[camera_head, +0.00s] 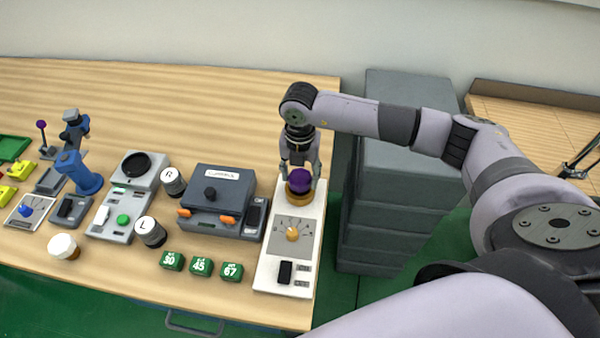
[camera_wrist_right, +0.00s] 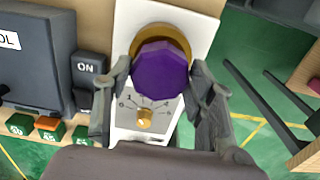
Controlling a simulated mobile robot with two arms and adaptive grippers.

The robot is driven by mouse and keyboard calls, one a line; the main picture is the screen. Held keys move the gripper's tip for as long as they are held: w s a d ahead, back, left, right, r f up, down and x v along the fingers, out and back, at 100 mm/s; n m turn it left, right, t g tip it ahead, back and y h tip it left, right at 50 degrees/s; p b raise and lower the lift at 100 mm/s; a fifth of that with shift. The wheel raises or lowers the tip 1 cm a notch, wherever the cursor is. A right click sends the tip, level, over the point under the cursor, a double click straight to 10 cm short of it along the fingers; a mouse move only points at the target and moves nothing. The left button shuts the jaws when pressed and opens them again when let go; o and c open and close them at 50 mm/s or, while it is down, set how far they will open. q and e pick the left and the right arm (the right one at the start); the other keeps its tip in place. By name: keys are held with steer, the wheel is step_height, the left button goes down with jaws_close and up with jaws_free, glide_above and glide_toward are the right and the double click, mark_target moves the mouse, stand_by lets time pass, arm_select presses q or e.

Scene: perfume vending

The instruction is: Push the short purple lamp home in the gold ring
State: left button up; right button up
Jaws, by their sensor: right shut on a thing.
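The short purple lamp (camera_head: 300,181) is a dark purple faceted knob at the top of the white panel. It shows large in the right wrist view (camera_wrist_right: 160,69), between the fingers. The gold ring (camera_head: 299,197) lies around and under it; its upper rim shows in the wrist view (camera_wrist_right: 161,31). My right gripper (camera_head: 301,178) points down over the panel and is shut on the purple lamp, with one finger on each side (camera_wrist_right: 160,95). How deep the lamp sits in the ring cannot be told. My left gripper is not in view.
The white panel (camera_head: 266,272) carries a gold dial (camera_head: 292,234) and a black switch (camera_head: 285,272). A dark grey box (camera_head: 218,195) with orange tabs stands to its left. Green numbered blocks (camera_head: 202,267) lie in front. Grey drawers (camera_head: 392,200) stand right of the table edge.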

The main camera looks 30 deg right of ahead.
steer(key=shift+f+b, duration=0.55)
steer(key=shift+f, duration=0.05)
stand_by(0.7)
steer(key=o, duration=1.1)
steer(key=shift+c, duration=0.2)
steer(key=o, duration=0.5)
steer(key=shift+o, duration=0.2)
steer(key=shift+r+p, duration=2.25)
steer(key=shift+r, duration=1.3)
